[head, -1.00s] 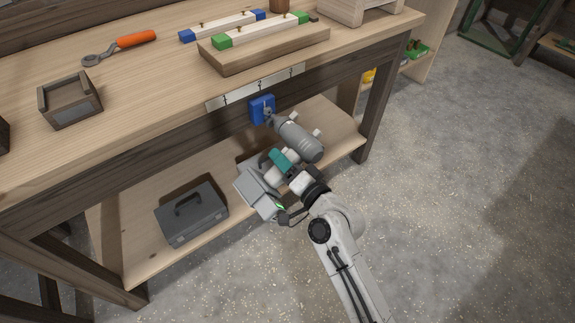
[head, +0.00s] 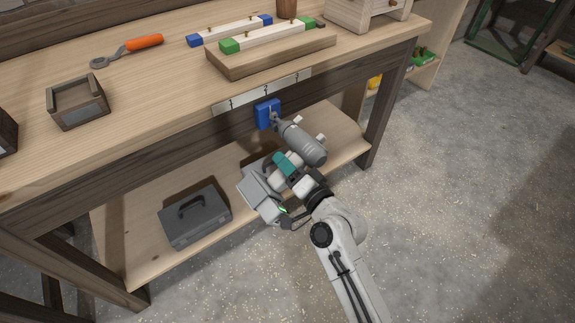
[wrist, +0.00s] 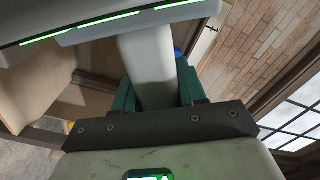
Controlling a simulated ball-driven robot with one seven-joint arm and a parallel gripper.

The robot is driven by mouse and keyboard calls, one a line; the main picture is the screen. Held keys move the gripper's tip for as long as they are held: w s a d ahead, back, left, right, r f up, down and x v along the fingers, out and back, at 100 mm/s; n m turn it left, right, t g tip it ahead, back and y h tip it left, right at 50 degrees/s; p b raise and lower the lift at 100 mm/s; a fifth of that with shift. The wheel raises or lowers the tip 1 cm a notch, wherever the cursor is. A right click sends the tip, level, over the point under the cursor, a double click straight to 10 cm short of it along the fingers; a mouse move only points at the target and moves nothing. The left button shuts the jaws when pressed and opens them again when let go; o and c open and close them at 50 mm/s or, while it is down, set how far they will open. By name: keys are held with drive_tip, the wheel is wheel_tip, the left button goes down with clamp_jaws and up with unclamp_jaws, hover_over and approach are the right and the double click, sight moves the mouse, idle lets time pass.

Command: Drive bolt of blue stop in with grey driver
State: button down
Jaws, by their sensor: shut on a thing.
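The blue stop (head: 262,116) is on the dark front rail of the workbench, below the strip of numbered marks. A small bolt shows at its right side, partly hidden by the driver's tip. The grey driver (head: 304,143) points up and left, its tip at the bolt; I cannot tell whether they touch. My gripper (head: 284,164), with teal fingers, is shut on the driver's handle. The wrist view shows the pale grey handle (wrist: 148,65) between the teal fingers (wrist: 155,95). A sliver of the blue stop (wrist: 178,52) shows behind it.
A grey toolbox (head: 195,217) stands on the lower shelf. The benchtop holds an orange-handled wrench (head: 143,43), a small wooden box (head: 79,103) and a wooden block with a green-ended bar (head: 270,55). A bench leg (head: 388,100) stands to the right; the floor there is clear.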

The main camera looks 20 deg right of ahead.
sight(322, 164)
drive_tip(key=shift+x, duration=1.2)
idle(1.9)
drive_tip(key=shift+s+r, duration=0.1)
drive_tip(key=shift+v, duration=1.35)
drive_tip(key=d+b, duration=0.2)
drive_tip(key=d, duration=0.1)
drive_tip(key=s+d+b, duration=0.1)
drive_tip(key=d+b, duration=0.2)
drive_tip(key=shift+s+d+b, duration=0.2)
drive_tip(key=shift+d+b, duration=0.1)
drive_tip(key=shift+d, duration=0.1)
drive_tip(key=shift+s+d, duration=0.15)
drive_tip(key=shift+d, duration=0.45)
